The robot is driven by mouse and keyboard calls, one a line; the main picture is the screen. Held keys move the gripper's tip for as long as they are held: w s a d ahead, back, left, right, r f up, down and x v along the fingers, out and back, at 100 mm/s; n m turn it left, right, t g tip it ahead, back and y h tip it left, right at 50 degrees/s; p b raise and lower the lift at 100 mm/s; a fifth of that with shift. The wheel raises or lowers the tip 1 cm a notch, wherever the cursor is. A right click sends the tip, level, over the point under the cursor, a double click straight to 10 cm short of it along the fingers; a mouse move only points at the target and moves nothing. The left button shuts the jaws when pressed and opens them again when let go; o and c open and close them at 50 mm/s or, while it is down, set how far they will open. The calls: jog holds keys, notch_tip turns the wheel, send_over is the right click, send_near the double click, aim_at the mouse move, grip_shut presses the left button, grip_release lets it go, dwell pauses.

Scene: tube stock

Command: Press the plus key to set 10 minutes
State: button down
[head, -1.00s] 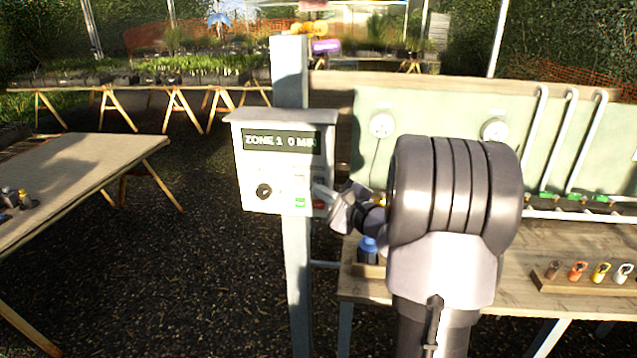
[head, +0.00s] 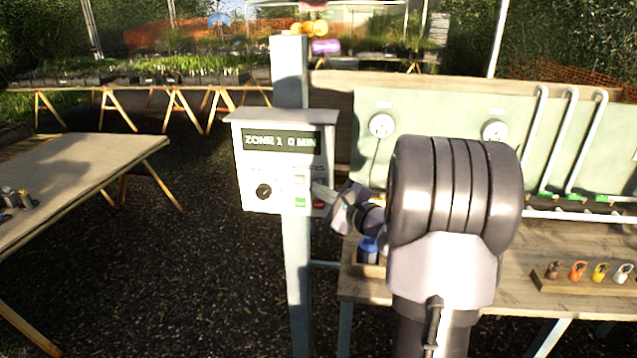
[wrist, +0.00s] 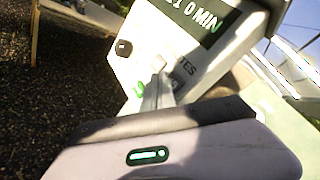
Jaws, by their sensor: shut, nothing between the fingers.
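The controller box (head: 243,170) is pale and mounted on a post. Its display (head: 282,142) reads ZONE 1 0 MIN; in the wrist view the display (wrist: 207,22) shows 0 MIN. Below it are a black knob (head: 264,191), a pale key (head: 300,178), a green key (head: 300,202) and a red key (head: 318,204). My gripper (head: 319,188) is shut and empty, its tip at the right side of the panel. In the wrist view the fingers (wrist: 156,92) overlap the key area under the MINUTES label and hide part of it. I cannot tell whether the tip touches a key.
The dark ground between is clear.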

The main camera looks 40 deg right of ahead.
dwell(0.4)
jog(key=shift+w+d, duration=0.25)
jog(key=shift+d, duration=0.05)
jog(key=shift+w+d, duration=0.25)
dwell(0.6)
jog(key=shift+b, duration=0.3)
jog(key=shift+s+a+b, duration=0.35)
jog(key=shift+s+a, duration=0.15)
jog(key=shift+a, duration=0.05)
jog(key=s+a+b, duration=0.2)
jog(key=s+a, duration=0.1)
jog(key=shift+s+a, duration=0.15)
jog(key=shift+a, duration=0.25)
